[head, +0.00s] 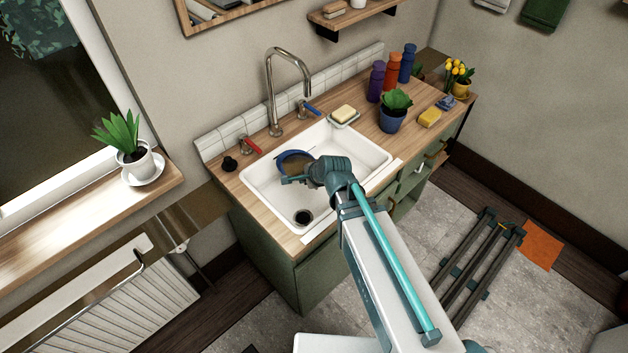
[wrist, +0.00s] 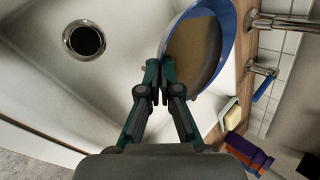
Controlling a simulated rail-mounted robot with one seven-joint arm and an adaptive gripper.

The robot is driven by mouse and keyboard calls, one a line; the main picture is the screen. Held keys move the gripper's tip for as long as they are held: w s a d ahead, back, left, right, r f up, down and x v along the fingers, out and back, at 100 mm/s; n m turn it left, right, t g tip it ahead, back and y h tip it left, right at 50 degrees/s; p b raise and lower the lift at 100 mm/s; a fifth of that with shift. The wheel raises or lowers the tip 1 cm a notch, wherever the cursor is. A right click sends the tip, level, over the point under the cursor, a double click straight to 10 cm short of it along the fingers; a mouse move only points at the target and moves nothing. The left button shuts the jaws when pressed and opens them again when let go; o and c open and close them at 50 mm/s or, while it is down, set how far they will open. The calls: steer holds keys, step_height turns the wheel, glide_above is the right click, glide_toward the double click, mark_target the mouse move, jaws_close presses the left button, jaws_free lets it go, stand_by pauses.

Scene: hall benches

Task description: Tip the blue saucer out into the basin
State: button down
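The blue saucer (head: 293,152) is over the white basin (head: 262,190), towards its back left side. It also shows in the wrist view (wrist: 228,28), with a blue rim and a brown content (wrist: 192,50) inside it. My gripper (head: 288,180) is at the saucer's near edge. In the wrist view its two fingertips (wrist: 158,75) are closed together on the rim. The saucer looks somewhat tilted, but I cannot tell how far. My gripper and wrist hide part of it in the head view. The drain (wrist: 84,40) shows dark and clear of the saucer.
A tall curved tap (head: 275,90) stands behind the basin, between a red lever (head: 251,145) and a blue lever (head: 311,108). Yellow soap (head: 344,113) sits at the back right corner. A potted plant (head: 393,115) and several bottles stand further right. The basin's front is free.

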steer(key=shift+w+f, duration=0.15)
steer(key=shift+f, duration=0.1)
steer(key=shift+d+r+m+g+y+p, duration=0.1)
steer(key=shift+r+m+g+y+p, duration=0.25)
steer(key=shift+r, duration=0.5)
steer(key=shift+d+r+m+g+y, duration=0.15)
steer(key=shift+r+y, duration=0.3)
steer(key=shift+r, duration=0.35)
stand_by(0.8)
steer(key=shift+w+d+f+y+b, duration=0.1)
steer(key=shift+f+y+b, duration=0.25)
steer(key=shift+f+b, duration=0.25)
steer(key=shift+w+d+f+y+b, duration=0.1)
steer(key=shift+f+y+b, duration=0.3)
steer(key=shift+b, duration=0.25)
stand_by(0.5)
steer(key=shift+d+r+m+g+y, duration=0.25)
steer(key=shift+r+m+g+y, duration=0.15)
steer(key=shift+y, duration=0.15)
stand_by(0.8)
